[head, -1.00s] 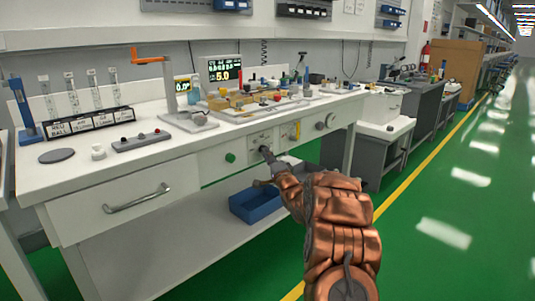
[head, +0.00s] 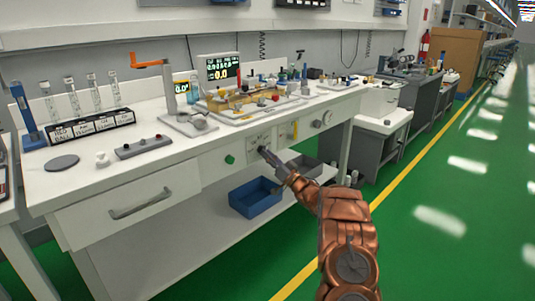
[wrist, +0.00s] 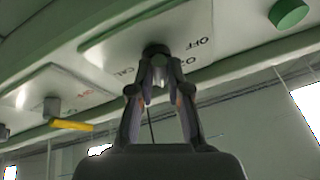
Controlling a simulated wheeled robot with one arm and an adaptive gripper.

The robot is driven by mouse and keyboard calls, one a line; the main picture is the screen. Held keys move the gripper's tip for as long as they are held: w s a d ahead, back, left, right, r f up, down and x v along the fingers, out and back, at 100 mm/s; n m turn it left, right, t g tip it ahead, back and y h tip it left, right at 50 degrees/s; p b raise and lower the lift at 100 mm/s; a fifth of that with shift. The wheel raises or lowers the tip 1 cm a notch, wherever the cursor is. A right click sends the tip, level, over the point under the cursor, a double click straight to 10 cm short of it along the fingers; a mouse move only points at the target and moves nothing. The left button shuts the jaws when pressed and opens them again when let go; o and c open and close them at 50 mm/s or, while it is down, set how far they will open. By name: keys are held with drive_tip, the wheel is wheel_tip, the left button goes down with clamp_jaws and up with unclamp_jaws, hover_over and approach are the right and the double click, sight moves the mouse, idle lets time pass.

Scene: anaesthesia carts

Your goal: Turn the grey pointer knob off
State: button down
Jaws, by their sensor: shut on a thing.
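The grey pointer knob (wrist: 155,48) sits on a pale panel plate (wrist: 196,20) in the front face of the bench. In the wrist view, my gripper (wrist: 157,68) has both fingers closed around the knob. The fingers cover most of it, so I cannot tell which way its pointer faces. The plate carries printed marks, one reading "OFF". In the head view, my gripper (head: 267,153) reaches the plate from the lower right.
A green round button (head: 230,159) is left of the plate, and a yellow lever (head: 295,130) is right of it. A drawer handle (head: 140,203) sticks out at left. A blue bin (head: 256,197) stands below. Green floor is free at right.

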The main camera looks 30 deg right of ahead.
drive_tip(key=n+g+y+p, duration=0.1)
drive_tip(key=n+g+p, duration=0.1)
drive_tip(key=n, duration=0.5)
drive_tip(key=r+n+g+y+p, duration=0.1)
drive_tip(key=n+g+p, duration=0.1)
drive_tip(key=n, duration=0.6)
drive_tip(key=d+n+g+y+p, duration=0.1)
drive_tip(key=n+g, duration=0.3)
drive_tip(key=n, duration=0.4)
drive_tip(key=shift+w+r+g+p, duration=0.25)
drive_tip(key=shift+r+g+p, duration=0.05)
drive_tip(key=shift+r+p, duration=0.1)
drive_tip(key=c, duration=1.1)
unclamp_jaws()
drive_tip(key=shift+f, duration=0.15)
drive_tip(key=shift+c, duration=0.2)
drive_tip(key=shift+s+d, duration=0.1)
drive_tip(key=shift+d, duration=0.05)
drive_tip(key=v, duration=1.1)
drive_tip(key=shift+s+d, duration=0.3)
